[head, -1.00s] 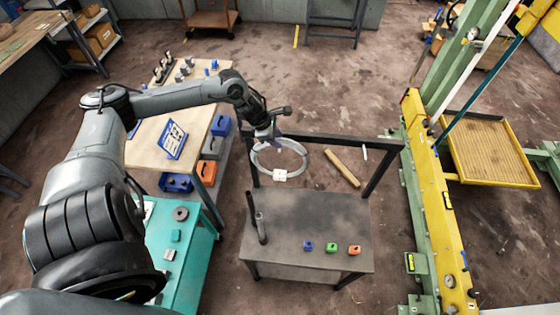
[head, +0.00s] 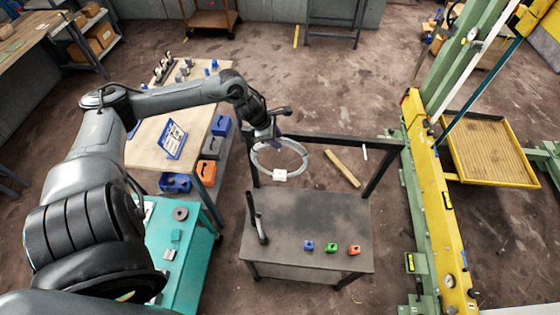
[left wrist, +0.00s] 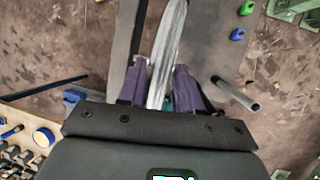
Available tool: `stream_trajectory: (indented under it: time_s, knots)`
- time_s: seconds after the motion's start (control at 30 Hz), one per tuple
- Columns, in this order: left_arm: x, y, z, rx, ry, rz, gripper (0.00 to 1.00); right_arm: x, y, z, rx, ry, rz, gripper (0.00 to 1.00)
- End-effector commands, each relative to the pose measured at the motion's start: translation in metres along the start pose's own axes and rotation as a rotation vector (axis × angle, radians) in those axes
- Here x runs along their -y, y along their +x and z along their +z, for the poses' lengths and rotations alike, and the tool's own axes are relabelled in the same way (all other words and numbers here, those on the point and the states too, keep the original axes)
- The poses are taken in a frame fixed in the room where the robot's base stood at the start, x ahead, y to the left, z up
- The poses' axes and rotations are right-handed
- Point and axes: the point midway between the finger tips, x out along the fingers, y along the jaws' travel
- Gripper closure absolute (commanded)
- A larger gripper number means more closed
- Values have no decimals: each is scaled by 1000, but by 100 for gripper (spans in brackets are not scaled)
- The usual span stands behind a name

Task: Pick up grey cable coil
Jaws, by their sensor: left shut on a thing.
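The grey cable coil (head: 304,152) is a ring with a white tag on its lower rim, in the head view. It hangs from my left gripper (head: 272,134), above the back part of the dark grey table (head: 325,217). In the left wrist view the coil (left wrist: 168,50) runs between the two purple fingers of my left gripper (left wrist: 163,85), which is shut on it. My right gripper is in neither view now.
A teal cabinet (head: 185,240) and a wooden workbench (head: 150,145) are left; a yellow-green press (head: 430,200) is right.

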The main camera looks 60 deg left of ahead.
Motion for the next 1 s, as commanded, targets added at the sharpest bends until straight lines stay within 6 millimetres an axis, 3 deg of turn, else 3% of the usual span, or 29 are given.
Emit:
stream_trajectory:
  time_s: [0.57, 0.77, 1.0]
  knots:
    - [-3, -7, 4, 5, 2, 4, 100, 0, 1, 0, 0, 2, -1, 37]
    - [-6, -23, 11, 4, 5, 6, 100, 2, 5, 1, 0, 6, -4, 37]
    - [-12, -56, 24, 4, 2, 3, 100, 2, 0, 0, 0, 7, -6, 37]
